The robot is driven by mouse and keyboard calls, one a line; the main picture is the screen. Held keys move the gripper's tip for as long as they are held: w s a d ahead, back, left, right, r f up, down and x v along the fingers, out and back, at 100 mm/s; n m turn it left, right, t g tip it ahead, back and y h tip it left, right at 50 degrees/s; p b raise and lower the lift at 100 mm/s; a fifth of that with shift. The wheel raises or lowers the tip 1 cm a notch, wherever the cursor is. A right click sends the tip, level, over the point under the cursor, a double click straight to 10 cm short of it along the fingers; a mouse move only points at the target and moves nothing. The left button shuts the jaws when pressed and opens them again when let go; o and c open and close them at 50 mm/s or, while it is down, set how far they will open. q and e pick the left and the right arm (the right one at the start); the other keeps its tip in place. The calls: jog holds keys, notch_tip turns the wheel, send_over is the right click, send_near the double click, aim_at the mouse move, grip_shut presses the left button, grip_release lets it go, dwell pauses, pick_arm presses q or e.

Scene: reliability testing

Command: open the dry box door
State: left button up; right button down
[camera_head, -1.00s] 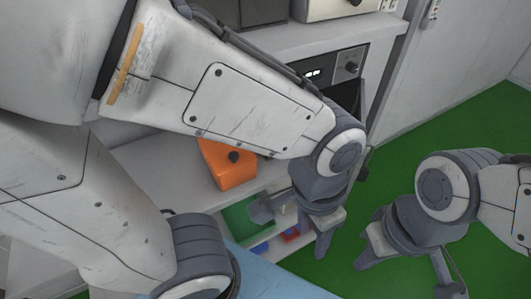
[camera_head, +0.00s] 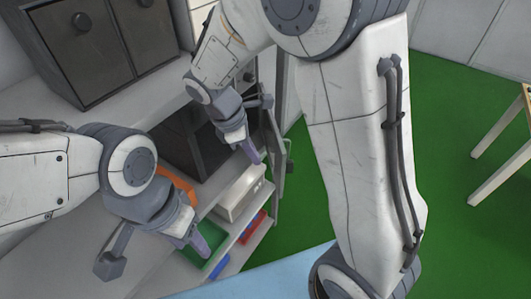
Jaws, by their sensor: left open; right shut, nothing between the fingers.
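The dry box (camera_head: 185,135) appears as a dark box on the shelf left of centre, partly hidden by my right gripper. Its door (camera_head: 272,135) seems to be the grey panel standing out from the box's right side, with a handle (camera_head: 290,158) on its outer face. My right gripper (camera_head: 256,130) is shut and empty, in front of the box and beside the door's inner side; I cannot tell whether it touches the door. My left gripper (camera_head: 157,258) is open and empty, lower left, over the shelf and apart from the door.
A dark two-door cabinet (camera_head: 90,50) stands upper left. An orange box (camera_head: 178,184) is partly behind my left gripper. A white box (camera_head: 241,192), green bin (camera_head: 209,240) and red bin (camera_head: 252,229) sit lower down. Green floor is open right of the door. A wooden table (camera_head: 497,150) stands far right.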

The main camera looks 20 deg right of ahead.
jog(key=w+d, duration=0.1)
jog(key=p, duration=0.2)
send_near(279, 180)
jog(key=shift+n+h, duration=0.3)
jog(key=shift+n, duration=0.1)
jog(key=x, duration=0.4)
jog(key=shift+w+a+f, duration=0.15)
jog(key=shift+a+f, duration=0.1)
jog(key=shift+f, duration=0.25)
jog(key=shift+d, duration=0.1)
